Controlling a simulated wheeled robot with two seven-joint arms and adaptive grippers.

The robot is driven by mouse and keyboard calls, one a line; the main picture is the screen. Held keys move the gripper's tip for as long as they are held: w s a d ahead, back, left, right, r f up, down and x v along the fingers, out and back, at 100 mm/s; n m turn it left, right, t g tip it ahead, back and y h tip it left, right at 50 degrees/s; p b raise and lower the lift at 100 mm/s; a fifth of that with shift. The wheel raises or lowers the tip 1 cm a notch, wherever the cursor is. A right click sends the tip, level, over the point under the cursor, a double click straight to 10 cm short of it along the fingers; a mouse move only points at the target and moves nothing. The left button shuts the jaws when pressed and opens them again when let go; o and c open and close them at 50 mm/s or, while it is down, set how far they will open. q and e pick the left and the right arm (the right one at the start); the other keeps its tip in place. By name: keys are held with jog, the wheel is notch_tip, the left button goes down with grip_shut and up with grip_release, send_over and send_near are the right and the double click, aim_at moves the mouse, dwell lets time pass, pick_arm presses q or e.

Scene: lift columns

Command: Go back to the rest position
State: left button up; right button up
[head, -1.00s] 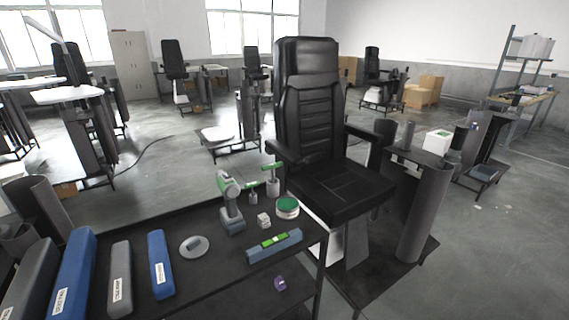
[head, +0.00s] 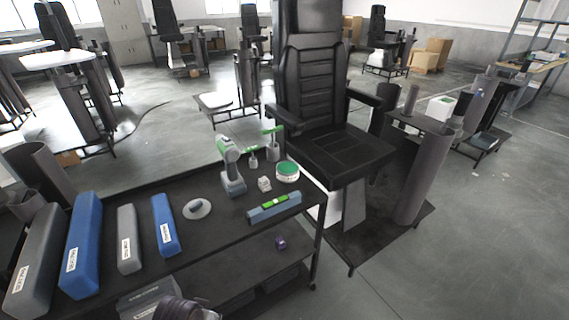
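Neither gripper can be made out in the head view. A dark rounded part shows at the bottom edge, left of the middle; it may be part of one of my arms, but I cannot tell which. A black two-level cart (head: 190,265) stands in front of me. On its top are long blue and grey boxes, a round grey dish (head: 197,209), a green-and-grey drill (head: 231,166), a green-lidded tin (head: 288,172) and a blue level (head: 274,207) with green parts.
A black padded chair (head: 338,155) on a dark platform stands behind the cart. A grey column (head: 424,180) rises to its right. A small purple object (head: 281,243) lies on the cart's lower shelf. Open floor (head: 480,260) lies at the right.

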pick_arm(q)
jog(key=s+a+f+g, duration=0.1)
jog(key=s+f, duration=0.1)
jog(key=f, duration=1.1)
jog(key=s+a+f, duration=0.1)
jog(key=s+f, duration=0.2)
jog(key=f, duration=1.1)
jog(key=s+a+f, duration=0.3)
jog(key=s+f, duration=0.5)
jog(key=s, duration=0.2)
jog(key=s+a+f, duration=0.3)
jog(key=s+f, duration=0.6)
jog(key=s, duration=0.1)
jog(key=shift+a+f+m+g+y, duration=0.2)
jog(key=shift+m+g+y, duration=0.1)
jog(key=shift+g, duration=0.1)
pick_arm(e)
jog(key=shift+s+d, duration=0.25)
jog(key=shift+s, duration=0.4)
jog(key=shift+w, duration=0.1)
pick_arm(q)
jog(key=shift+w, duration=0.1)
pick_arm(e)
jog(key=shift+w+a, duration=0.1)
jog(key=shift+w, duration=0.8)
jog(key=shift+s, duration=0.1)
